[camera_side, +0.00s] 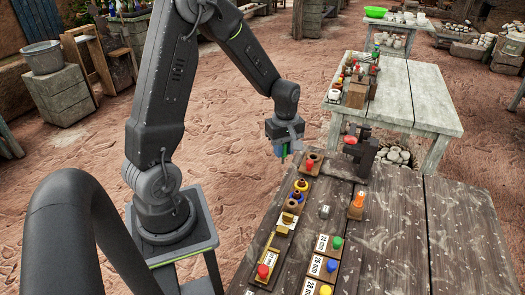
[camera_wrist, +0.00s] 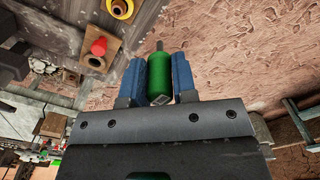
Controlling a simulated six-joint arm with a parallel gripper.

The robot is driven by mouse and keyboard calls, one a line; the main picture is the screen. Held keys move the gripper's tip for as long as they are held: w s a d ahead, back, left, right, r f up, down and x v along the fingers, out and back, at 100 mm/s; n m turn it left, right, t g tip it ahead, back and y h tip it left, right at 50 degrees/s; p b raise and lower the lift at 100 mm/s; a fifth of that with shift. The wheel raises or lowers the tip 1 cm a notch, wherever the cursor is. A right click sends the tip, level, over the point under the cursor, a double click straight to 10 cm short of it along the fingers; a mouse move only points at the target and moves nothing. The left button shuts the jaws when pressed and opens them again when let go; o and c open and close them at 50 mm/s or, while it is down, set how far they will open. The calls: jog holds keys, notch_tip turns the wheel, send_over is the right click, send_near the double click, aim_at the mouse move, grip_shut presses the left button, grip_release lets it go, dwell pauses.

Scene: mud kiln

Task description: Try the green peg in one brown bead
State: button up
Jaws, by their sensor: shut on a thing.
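My gripper (camera_wrist: 160,78) is shut on the green peg (camera_wrist: 156,75), held between two blue fingers in the wrist view, with a thin grey tip at its far end. In the side view my gripper (camera_side: 284,150) hangs in the air off the far left corner of the dark table, with a bit of green showing below it. Several ring-like beads lie in a row on a wooden board at the table's left. One looks brown (camera_side: 290,204); the colours are hard to tell at this size. The peg is apart from all beads.
A red peg (camera_side: 309,161) stands on a wooden block near my gripper. Labelled blocks with a green knob (camera_side: 337,242), a blue one and a yellow one stand nearer the front. An orange piece (camera_side: 359,198) stands on a block. The table's right side is clear.

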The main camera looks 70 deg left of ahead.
jog(key=w+d+f, duration=0.1)
jog(key=w+f, duration=0.5)
jog(key=shift+w+d, duration=0.2)
jog(key=shift+d, duration=0.2)
jog(key=shift+f, duration=2.2)
dwell(3.0)
jog(key=shift+r, duration=3)
